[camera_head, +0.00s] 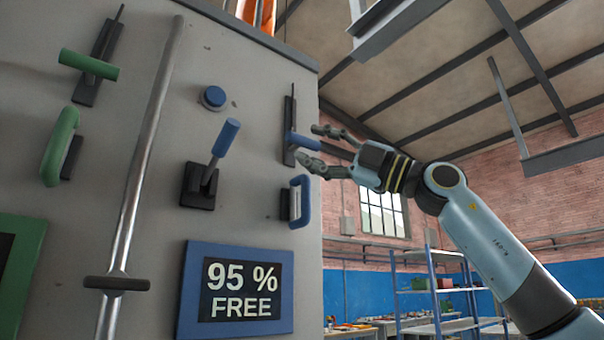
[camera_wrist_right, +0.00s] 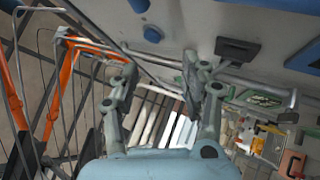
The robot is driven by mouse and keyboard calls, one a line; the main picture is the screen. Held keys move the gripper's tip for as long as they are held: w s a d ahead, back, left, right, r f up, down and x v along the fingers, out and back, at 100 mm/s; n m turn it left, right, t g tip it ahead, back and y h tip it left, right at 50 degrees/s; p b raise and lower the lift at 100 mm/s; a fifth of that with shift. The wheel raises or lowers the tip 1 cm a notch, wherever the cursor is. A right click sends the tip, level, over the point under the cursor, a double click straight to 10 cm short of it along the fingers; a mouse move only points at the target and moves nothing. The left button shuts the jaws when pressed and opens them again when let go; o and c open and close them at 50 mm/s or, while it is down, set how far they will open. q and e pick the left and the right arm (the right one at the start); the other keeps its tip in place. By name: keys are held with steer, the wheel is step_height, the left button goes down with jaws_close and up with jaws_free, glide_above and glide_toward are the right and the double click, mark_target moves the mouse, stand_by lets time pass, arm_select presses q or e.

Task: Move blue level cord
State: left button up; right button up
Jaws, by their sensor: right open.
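A blue lever (camera_head: 225,138) on a black base stands on the grey panel. To its right, near the panel's edge, a blue sliding handle (camera_head: 302,141) sticks out of a dark vertical track (camera_head: 289,112). My right gripper (camera_head: 313,146) is open, its fingers above and below the end of this sliding handle in the head view. I cannot tell whether they touch it. In the wrist view the right gripper (camera_wrist_right: 158,82) has its fingers apart, with a dark part close to one finger. No cord is clearly seen. My left gripper is not in view.
The panel (camera_head: 255,60) also carries a blue button (camera_head: 213,97), a blue loop handle (camera_head: 300,201), a green sliding handle (camera_head: 89,65), a green loop handle (camera_head: 60,147), a metal rod (camera_head: 147,150) and a "95 % FREE" sign (camera_head: 238,290). Shelves (camera_head: 435,295) stand behind; air right of the panel is open.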

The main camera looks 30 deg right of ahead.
mark_target(309, 140)
steer(key=d+r+m+t+h, duration=0.1)
steer(key=d+r+m+h, duration=0.2)
steer(key=d+r+h, duration=0.35)
steer(key=p+x, duration=0.1)
steer(key=x, duration=0.2)
steer(key=f+p+x, duration=0.1)
steer(key=p+x, duration=0.1)
steer(key=x, duration=0.1)
steer(key=w+d+p+x, duration=0.1)
steer(key=p+x, duration=0.1)
steer(key=x, duration=0.1)
steer(key=shift+w+f, duration=0.15)
steer(key=shift+f, duration=0.2)
steer(key=shift+w+a, duration=0.25)
steer(key=shift+w, duration=0.15)
steer(key=shift+c, duration=0.3)
jaws_close()
